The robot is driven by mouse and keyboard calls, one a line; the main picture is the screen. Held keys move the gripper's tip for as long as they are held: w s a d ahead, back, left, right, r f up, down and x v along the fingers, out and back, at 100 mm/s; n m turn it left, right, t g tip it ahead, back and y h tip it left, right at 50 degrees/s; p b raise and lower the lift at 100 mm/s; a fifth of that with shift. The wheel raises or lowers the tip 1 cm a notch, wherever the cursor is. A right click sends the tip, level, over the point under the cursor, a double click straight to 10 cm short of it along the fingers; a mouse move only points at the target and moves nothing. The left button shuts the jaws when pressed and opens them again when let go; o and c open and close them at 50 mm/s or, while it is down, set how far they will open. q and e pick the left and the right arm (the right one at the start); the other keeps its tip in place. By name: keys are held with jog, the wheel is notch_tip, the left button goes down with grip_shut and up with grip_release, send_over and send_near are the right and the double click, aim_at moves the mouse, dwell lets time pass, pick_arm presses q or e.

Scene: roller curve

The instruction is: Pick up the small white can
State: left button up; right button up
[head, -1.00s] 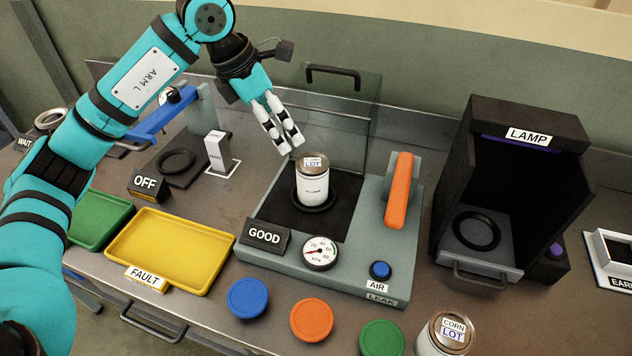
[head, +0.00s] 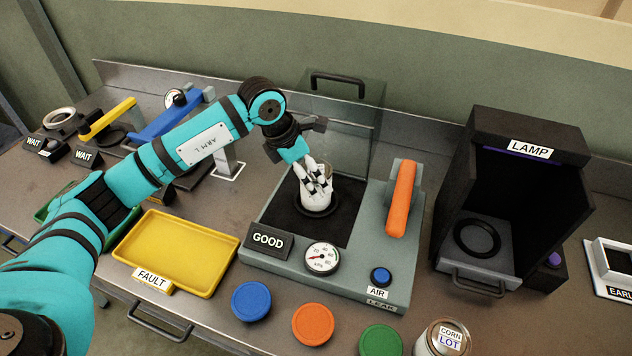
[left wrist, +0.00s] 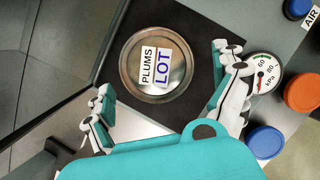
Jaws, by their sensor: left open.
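The small white can (head: 318,203) stands upright on the dark ring inside the leak tester (head: 352,269). Its lid (left wrist: 158,64) shows in the left wrist view with a label reading PLUMS LOT. My left gripper (head: 318,182) is at the can's upper part, with its fingers in front of the can in the head view. In the left wrist view the open fingers (left wrist: 166,92) are spread wide, on either side of the lid's near edge. The fingers partly hide the can in the head view. My right gripper is not in view.
The tester's clear cover (head: 345,110) stands raised behind the can. An orange lever (head: 400,199) is to its right. A yellow FAULT tray (head: 175,252) lies left, and the black LAMP box (head: 515,190) stands right. Another can (head: 443,340) is at the front.

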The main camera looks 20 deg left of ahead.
aim_at(322, 205)
pick_arm(q)
jog(key=p+x, duration=0.2)
jog(key=x, duration=0.1)
jog(key=shift+d+f, duration=0.15)
jog(key=shift+f, duration=0.2)
jog(key=shift+w+d+f, duration=0.1)
jog(key=shift+w+f, duration=0.1)
jog(key=shift+f, duration=0.3)
jog(key=shift+r, duration=0.15)
jog(key=c, duration=1.5)
